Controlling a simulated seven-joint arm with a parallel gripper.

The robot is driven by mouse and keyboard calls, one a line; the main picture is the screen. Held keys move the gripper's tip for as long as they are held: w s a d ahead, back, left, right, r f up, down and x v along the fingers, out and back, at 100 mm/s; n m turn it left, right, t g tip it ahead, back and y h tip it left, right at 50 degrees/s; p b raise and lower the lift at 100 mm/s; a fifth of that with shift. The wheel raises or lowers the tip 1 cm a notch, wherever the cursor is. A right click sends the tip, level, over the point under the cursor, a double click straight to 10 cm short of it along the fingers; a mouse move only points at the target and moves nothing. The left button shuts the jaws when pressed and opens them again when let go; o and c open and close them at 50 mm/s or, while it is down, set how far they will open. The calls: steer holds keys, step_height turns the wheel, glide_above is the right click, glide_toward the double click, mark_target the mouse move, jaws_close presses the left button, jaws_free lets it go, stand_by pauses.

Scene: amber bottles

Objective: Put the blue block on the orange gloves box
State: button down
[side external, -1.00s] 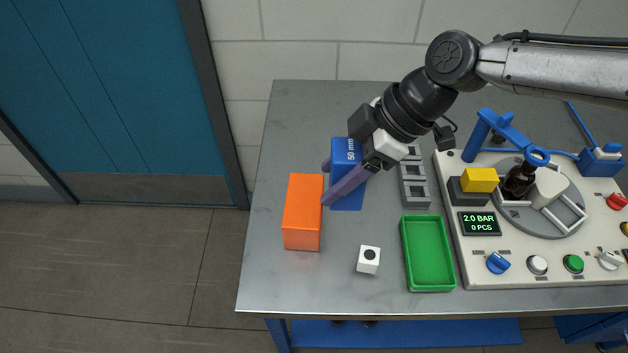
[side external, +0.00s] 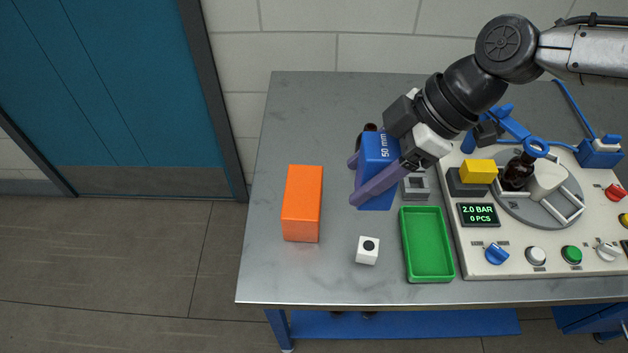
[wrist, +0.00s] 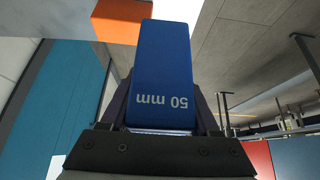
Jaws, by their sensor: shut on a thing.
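The blue block (side external: 375,185), marked "50 mm", is held between the purple fingers of my gripper (side external: 377,182). In the wrist view the block (wrist: 163,65) fills the space between the fingers (wrist: 160,110). The orange gloves box (side external: 302,204) stands on the left part of the grey table, to the left of the block and apart from it. Its top is bare. An orange shape, likely the same box, shows at the upper left of the wrist view (wrist: 75,18). The height of the block above the table is hard to tell.
A white cube with a black dot (side external: 367,251) and an empty green tray (side external: 427,279) are in front. A grey rack (side external: 416,187) and a dark round top (side external: 370,127) are partly hidden by my gripper. A control panel (side external: 520,268) with an amber bottle (side external: 517,172) stands right.

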steer(key=w+a+f, duration=0.4)
steer(key=a+f, duration=0.1)
steer(key=w+a+f, duration=0.1)
steer(key=a+f, duration=0.1)
steer(key=shift+w+a+f, duration=0.15)
steer(key=shift+w, duration=0.25)
steer(key=shift+w+a+f, duration=0.2)
steer(key=shift+a+f, duration=0.05)
steer(key=shift+f, duration=1.6)
steer(key=shift+f, duration=0.15)
steer(key=shift+c, duration=0.6)
jaws_free()
